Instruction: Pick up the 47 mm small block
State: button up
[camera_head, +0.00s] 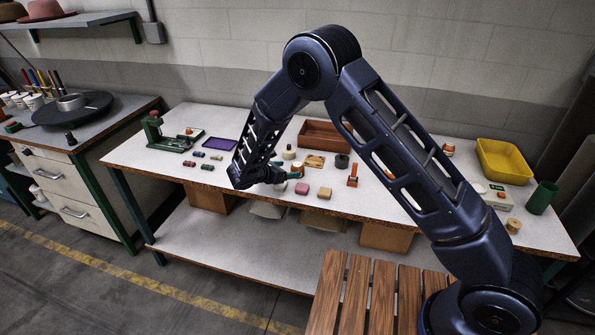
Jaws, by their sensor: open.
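A pink block (302,188) and a tan block (324,193) lie side by side, apart, near the front edge of the white-topped bench (386,214). I cannot tell from their size which one is 47 mm. My gripper (290,177) is open, just left of and behind the pink block. The gripper is small in view and partly covered by my own wrist, so its height above the bench is unclear. No block shows between its fingers.
Small coloured pieces (207,168) lie left of my arm, near a purple tray (220,144) and a green press (168,137). A yellow bin (503,160) stands right. The front strip is mostly clear.

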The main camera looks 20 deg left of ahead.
aim_at(293, 168)
jog(key=x, duration=0.4)
jog(key=shift+w+f, duration=0.1)
jog(key=shift+w, duration=0.1)
jog(key=shift+c, duration=0.2)
jog(key=c, duration=1)
